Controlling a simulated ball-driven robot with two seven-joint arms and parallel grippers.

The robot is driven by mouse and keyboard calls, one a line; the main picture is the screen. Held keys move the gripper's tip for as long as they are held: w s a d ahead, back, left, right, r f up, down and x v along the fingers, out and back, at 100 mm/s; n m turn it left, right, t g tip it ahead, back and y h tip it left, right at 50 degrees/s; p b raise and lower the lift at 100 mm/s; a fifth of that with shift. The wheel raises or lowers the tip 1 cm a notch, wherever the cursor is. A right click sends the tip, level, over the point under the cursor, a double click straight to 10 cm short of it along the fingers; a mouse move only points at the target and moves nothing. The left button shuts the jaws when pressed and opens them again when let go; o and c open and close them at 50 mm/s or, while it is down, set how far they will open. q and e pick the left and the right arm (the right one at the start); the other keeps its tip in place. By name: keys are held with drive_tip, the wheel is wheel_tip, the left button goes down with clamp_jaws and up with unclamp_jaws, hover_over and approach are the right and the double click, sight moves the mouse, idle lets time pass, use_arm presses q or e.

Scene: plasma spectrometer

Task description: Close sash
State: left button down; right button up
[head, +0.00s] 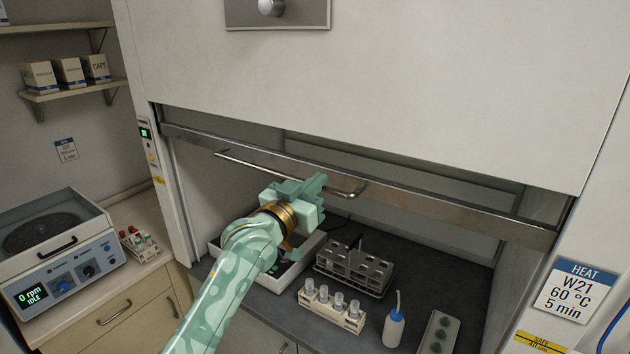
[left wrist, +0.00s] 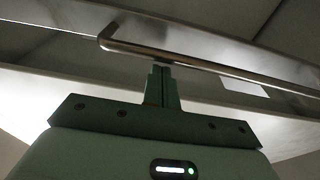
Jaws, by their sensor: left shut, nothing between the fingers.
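The fume hood sash has a metal bottom rail (head: 428,200) and stands raised, leaving an opening below it. A long bar handle (head: 240,160) runs along the front of the rail, and it also shows in the left wrist view (left wrist: 205,64). My left gripper (head: 318,183) is at the right part of the handle. In the left wrist view its fingers (left wrist: 162,72) are together, with their tips right at the bar's lower edge. I cannot tell whether they touch it. My right gripper is not in view.
Inside the hood are a wire rack (head: 354,268), a vial rack (head: 332,306), a wash bottle (head: 394,322), a grey block (head: 440,333) and a white device (head: 300,268) partly behind my arm. A centrifuge (head: 55,250) stands on the left bench.

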use_arm(q)
drive_tip(key=shift+w+f, duration=0.2)
drive_tip(key=shift+w, duration=0.05)
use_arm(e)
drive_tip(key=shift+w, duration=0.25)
use_arm(q)
drive_tip(key=shift+s, duration=0.1)
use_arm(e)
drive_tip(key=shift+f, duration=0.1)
use_arm(q)
wheel_tip(320, 180, down, 59)
drive_tip(key=b, duration=3.8)
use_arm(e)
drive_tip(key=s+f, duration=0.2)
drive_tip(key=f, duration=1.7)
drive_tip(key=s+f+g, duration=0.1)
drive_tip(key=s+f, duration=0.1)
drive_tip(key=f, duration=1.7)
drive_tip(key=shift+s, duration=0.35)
use_arm(q)
drive_tip(key=shift+s, duration=0.1)
